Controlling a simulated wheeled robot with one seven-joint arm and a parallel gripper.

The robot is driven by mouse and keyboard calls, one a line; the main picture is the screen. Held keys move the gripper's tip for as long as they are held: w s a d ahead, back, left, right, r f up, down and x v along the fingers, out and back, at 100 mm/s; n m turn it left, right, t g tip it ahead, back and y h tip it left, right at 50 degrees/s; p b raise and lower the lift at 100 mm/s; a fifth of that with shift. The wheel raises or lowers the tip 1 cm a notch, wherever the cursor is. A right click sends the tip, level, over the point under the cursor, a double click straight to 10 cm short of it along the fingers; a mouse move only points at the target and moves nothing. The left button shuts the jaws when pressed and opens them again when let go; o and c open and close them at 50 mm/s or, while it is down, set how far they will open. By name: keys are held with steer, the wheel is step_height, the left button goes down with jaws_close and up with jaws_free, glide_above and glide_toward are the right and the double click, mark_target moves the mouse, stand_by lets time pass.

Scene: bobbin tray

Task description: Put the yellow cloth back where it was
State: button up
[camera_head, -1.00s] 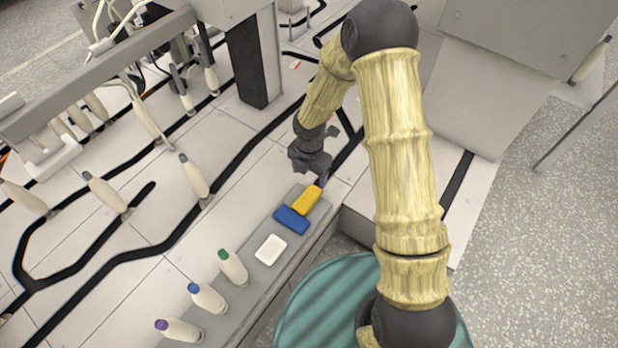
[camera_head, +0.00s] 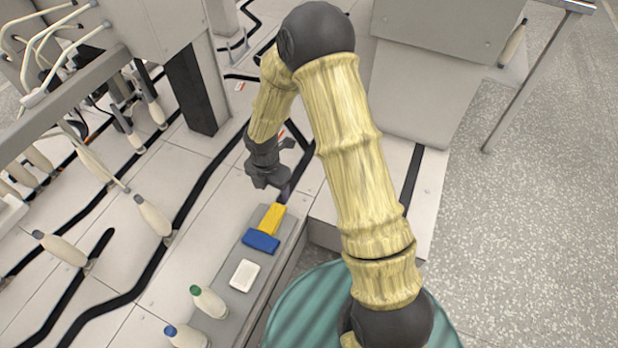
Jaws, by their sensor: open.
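The yellow cloth (camera_head: 272,218) is a small folded block on the grey tray strip, at its far end. A blue cloth (camera_head: 261,241) lies right beside it on the near side; I cannot tell whether their edges overlap. My gripper (camera_head: 277,190) is just beyond the yellow cloth and above the far end of the strip, pointing down. It is open and holds nothing that I can see. Its fingers are dark and small in this view, so the gap between them is hard to make out.
More bobbins hang at the left.

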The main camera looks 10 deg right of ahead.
steer(key=s+d+r+m+t, duration=0.1)
steer(key=s+d+r+m, duration=0.5)
steer(key=r+m, duration=0.3)
steer(key=s+d+r+m+t, duration=0.1)
steer(key=s+d+r+m, duration=0.5)
steer(key=m, duration=1.2)
step_height(320, 180, up, 3)
steer(key=shift+s+d+r+m+t, duration=0.2)
steer(key=shift+s+m+t, duration=0.1)
steer(key=shift+s, duration=0.2)
